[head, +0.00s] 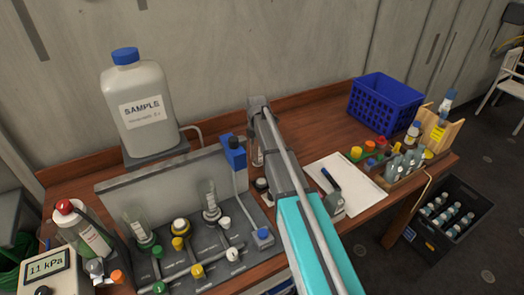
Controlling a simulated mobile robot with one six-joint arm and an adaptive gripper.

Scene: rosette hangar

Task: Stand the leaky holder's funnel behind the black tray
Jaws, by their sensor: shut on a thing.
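My arm reaches in from the lower right, and my gripper (257,147) is at its far end near the back wall, mostly hidden by the arm. It is shut on a small pale, glassy piece that looks like the funnel (257,159); its outline is largely hidden. On the grey manifold, one clear funnel (138,231) stands at the left and another (210,201) at the right. Between them, a holder with a yellow ring (181,227) has no funnel on it. I cannot surely tell which thing is the black tray; the manifold's dark base (215,262) is one dark surface.
A large SAMPLE bottle (140,105) stands behind the grey panel (165,180). A blue pump-like box (232,152) is left of my arm. White paper (345,185), a blue basket (385,103) and a bottle rack (395,175) are right. A gauge (47,268) is front left.

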